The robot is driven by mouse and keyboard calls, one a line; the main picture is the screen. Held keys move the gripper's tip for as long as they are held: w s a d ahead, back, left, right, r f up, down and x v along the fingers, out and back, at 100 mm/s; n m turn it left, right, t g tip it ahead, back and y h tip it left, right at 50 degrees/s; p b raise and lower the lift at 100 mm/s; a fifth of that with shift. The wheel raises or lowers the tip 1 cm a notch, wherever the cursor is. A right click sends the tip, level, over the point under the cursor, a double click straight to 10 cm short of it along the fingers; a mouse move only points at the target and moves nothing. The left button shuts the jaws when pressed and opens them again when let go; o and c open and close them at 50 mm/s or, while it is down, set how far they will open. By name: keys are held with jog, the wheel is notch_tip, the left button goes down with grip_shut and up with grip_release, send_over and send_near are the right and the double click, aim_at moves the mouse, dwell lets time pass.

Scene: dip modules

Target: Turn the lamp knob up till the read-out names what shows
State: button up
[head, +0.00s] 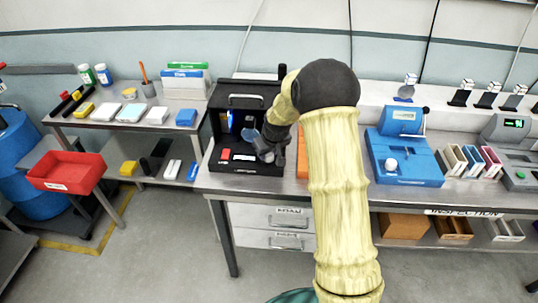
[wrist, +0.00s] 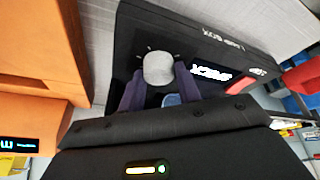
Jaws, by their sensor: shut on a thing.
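The black lamp box (head: 262,88) stands at the left end of the metal bench, its open front showing a bluish glow (head: 249,122) and a small yellow patch. Its pale grey knob (wrist: 158,69) shows in the wrist view, with short tick marks around it. My gripper (wrist: 160,82) has its dark fingers on either side of the knob, shut on it. The lit read-out (wrist: 209,72) beside the knob shows bright white text, upside down and too blurred to read. In the head view my gripper (head: 271,146) hides the knob; a pale strip (head: 244,157) shows on the box's base.
An orange block or box (head: 302,150) stands close right of the lamp box. A blue device (head: 405,165) with a white ball is further right. A side table with bottles and coloured blocks and a red bin (head: 66,172) are at left.

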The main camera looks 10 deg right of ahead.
jog(key=shift+w+a+m+h, duration=0.1)
jog(key=shift+m+h, duration=0.8)
jog(key=shift+m, duration=1.4)
jog(key=o, duration=1)
jog(key=shift+c, duration=0.2)
jog(key=b+v, duration=0.1)
jog(key=v, duration=1.6)
jog(key=shift+r, duration=0.25)
